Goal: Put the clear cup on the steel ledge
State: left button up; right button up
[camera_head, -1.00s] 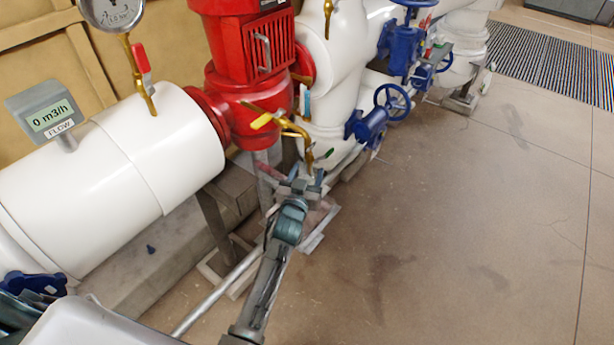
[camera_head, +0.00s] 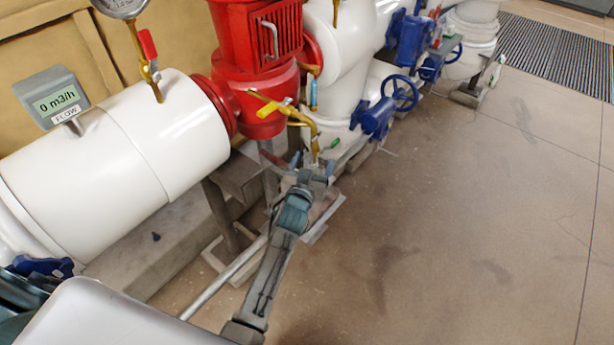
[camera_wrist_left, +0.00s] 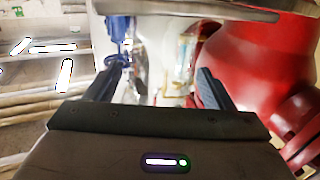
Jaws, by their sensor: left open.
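My left gripper (camera_head: 314,168) is at the end of the arm rising from the bottom of the head view, low in front of the red pump and beneath the brass tap. In the left wrist view its two dark fingers (camera_wrist_left: 157,86) stand wide apart. Between and beyond them are blurred white and brownish shapes; I cannot pick out a clear cup among them. A grey metal edge (camera_wrist_left: 190,10) crosses the top of the wrist view; I cannot tell whether it is the steel ledge. My right gripper is not in view.
The red pump (camera_head: 258,70) and white pipe (camera_head: 130,150) stand close on the left and behind. A brass tap with a yellow lever (camera_head: 266,108) hangs near the gripper. A blue valve wheel (camera_head: 400,92) is to the right. Open floor (camera_head: 470,220) lies at right.

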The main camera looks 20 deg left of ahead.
pick_arm(q)
jog(key=shift+s+p, duration=1.45)
jog(key=shift+s, duration=4.55)
jog(key=s+a+f+g, duration=0.1)
jog(key=s+f+g, duration=0.4)
jog(key=f, duration=1)
jog(key=s+a+f+g, duration=0.1)
jog(key=s+f+g, duration=0.2)
jog(key=s+f, duration=0.75)
jog(key=s+a+f+g, duration=0.4)
jog(key=s+a+f, duration=0.1)
jog(key=s+f, duration=0.7)
jog(key=s+a+f+g, duration=0.4)
jog(key=s+f, duration=0.7)
jog(key=s, duration=0.4)
jog(key=shift+a+f+m+g, duration=0.3)
jog(key=shift+a+f+m, duration=0.1)
jog(key=shift+a, duration=0.05)
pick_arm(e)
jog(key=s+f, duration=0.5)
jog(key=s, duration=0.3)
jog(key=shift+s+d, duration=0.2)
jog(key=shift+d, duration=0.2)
pick_arm(q)
jog(key=shift+c, duration=0.3)
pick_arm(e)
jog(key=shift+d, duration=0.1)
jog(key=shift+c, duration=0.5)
